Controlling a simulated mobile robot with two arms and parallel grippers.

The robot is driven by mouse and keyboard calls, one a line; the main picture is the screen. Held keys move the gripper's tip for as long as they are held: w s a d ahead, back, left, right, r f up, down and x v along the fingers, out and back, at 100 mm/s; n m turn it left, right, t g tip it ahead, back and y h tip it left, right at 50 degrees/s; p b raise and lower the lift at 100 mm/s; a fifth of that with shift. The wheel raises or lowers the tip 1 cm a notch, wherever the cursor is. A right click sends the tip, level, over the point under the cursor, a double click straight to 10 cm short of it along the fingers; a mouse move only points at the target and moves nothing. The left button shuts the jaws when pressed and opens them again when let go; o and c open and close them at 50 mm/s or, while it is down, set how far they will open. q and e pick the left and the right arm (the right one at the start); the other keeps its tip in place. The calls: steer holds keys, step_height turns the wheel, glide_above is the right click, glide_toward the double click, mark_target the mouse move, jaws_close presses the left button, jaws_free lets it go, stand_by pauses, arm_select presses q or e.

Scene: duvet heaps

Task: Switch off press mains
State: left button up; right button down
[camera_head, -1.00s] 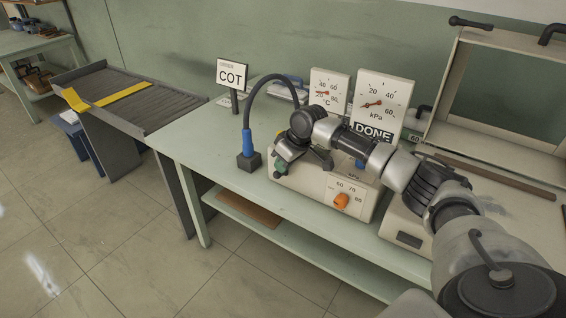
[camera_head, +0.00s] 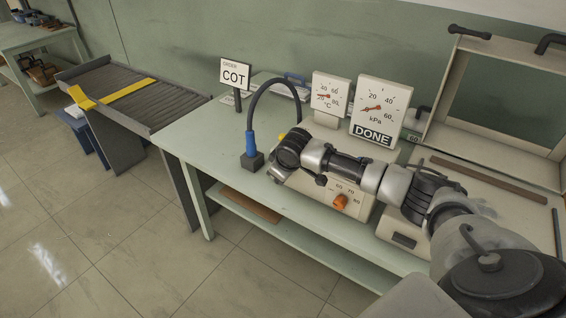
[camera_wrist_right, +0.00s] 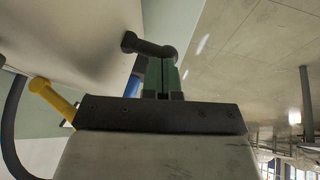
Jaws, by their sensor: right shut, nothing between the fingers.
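The press is a cream box (camera_head: 318,196) on the green bench, with an orange knob (camera_head: 340,202) on its front. My right arm reaches across it from the right, and its wrist hides the box's left end. In the right wrist view my right gripper (camera_wrist_right: 161,74) has its green fingers together and empty. A black bar-shaped handle (camera_wrist_right: 146,44) is right at the fingertips; I cannot tell whether they touch. A yellow handle-like piece (camera_wrist_right: 52,101) is left of the fingers. No mains label is readable. My left gripper is out of view.
A black hose with a blue sleeve (camera_head: 250,142) rises from a block left of the press. Behind stand a °C gauge (camera_head: 330,95), a kPa gauge (camera_head: 381,105) with a DONE sign, and a COT sign (camera_head: 234,74). An open cream lid frame (camera_head: 446,88) is at right.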

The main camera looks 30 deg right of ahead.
steer(key=shift+s+a+f+t+h+p, duration=0.2)
steer(key=shift+a+f+t+h+p, duration=0.15)
steer(key=shift+h+p, duration=0.35)
steer(key=shift+a+f+p, duration=0.25)
steer(key=shift+f+p, duration=0.3)
steer(key=shift+p, duration=0.05)
arm_select(q)
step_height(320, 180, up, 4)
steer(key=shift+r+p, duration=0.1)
steer(key=shift+p, duration=0.25)
arm_select(e)
steer(key=shift+f, duration=0.4)
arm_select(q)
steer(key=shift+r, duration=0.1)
arm_select(e)
steer(key=shift+a+f, duration=0.1)
steer(key=shift+f, duration=0.15)
